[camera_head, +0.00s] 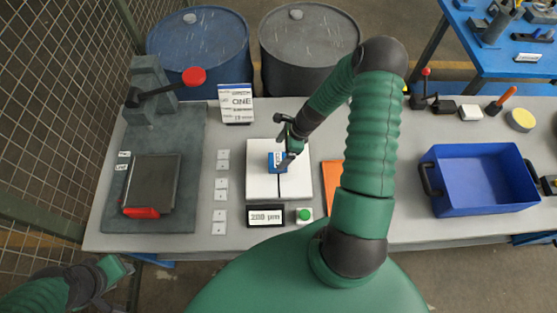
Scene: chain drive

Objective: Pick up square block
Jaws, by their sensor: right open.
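A small blue block (274,163) sits on a white two-part plate (262,188) in the middle of the table. My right gripper (284,159) is over the plate at the block, its jaws open and partly covering it. Whether the fingers touch the block cannot be told. My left gripper (117,268) is at the lower left, off the table's front edge and far from the block; its fingers are too unclear to read.
A display (266,217) and a green button (304,214) stand in front of the plate. A grey press with a red-tipped lever (194,76) is at left, a sign (236,104) behind. A blue bin (480,180) stands at right. Small white squares (222,184) lie left of the plate.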

